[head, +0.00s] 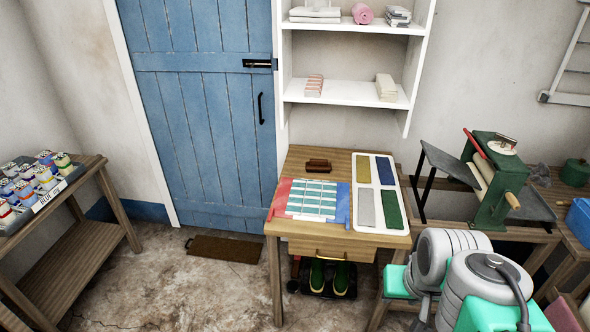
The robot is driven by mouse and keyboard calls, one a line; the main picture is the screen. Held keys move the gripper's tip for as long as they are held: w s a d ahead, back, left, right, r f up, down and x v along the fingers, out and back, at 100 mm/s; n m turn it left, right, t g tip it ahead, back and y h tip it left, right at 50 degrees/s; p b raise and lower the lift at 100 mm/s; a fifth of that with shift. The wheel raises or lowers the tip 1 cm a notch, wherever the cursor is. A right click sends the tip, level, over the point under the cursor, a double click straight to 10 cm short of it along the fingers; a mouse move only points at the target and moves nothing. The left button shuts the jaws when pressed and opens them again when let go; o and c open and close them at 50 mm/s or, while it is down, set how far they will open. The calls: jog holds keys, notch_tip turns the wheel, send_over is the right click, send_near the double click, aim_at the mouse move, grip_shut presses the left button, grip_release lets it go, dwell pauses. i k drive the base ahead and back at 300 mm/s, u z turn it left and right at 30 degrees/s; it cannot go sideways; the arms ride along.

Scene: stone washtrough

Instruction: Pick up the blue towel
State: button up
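I cannot pick out a blue towel with certainty. A white tray (390,223) on the wooden table holds flat rectangles; the upper right one is a blue rectangle (385,170), which could be a folded cloth. The others are a yellow rectangle (363,170), a grey rectangle (365,207) and a green rectangle (392,209). Left of the tray lies a flat panel with pale teal rows (312,199), red at its left and blue at its right. My grey and teal arm shows at the lower right, but its gripper is not visible.
The wooden table (338,159) has a brown block (318,166) at its back. White shelves (345,94) hang above it. A green roller machine (492,185) stands right; a bench with several small bottles stands left.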

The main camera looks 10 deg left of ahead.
aim_at(386, 176)
jog(key=u, duration=0.5)
jog(key=i, duration=1.65)
jog(key=u, duration=0.05)
